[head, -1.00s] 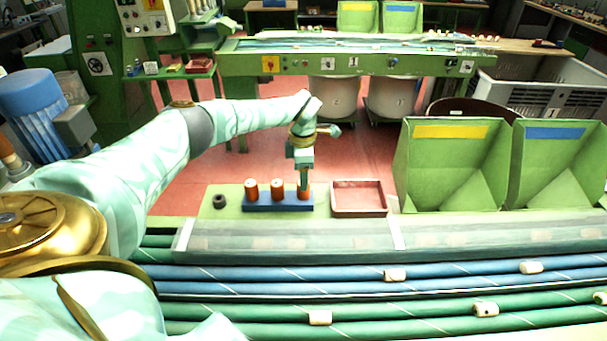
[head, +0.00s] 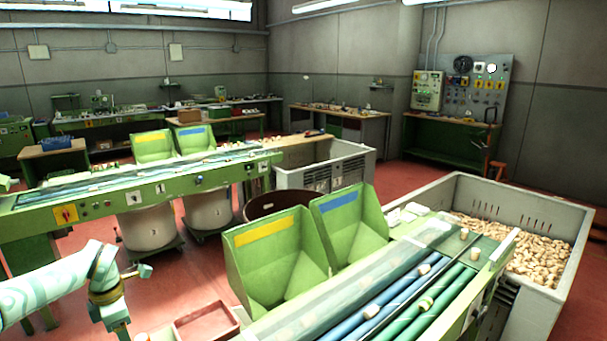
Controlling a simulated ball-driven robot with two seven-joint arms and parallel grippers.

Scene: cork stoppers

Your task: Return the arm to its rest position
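My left arm (head: 50,288) comes in from the left in the head view. Its wrist bends down and my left gripper (head: 119,326) points down at the bottom edge, where its tips are cut off. I cannot tell whether it is open or shut, or whether it holds anything. The top of a small orange and white piece (head: 142,336) shows just right of it. The red tray (head: 207,325) lies further right, partly cut off. My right gripper is not in view.
Two green bins, one with a yellow label (head: 264,232) and one with a blue label (head: 343,198), stand right of the tray. A conveyor with blue and green rollers (head: 400,300) carries several corks. A grey crate (head: 575,225) full of corks stands at right.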

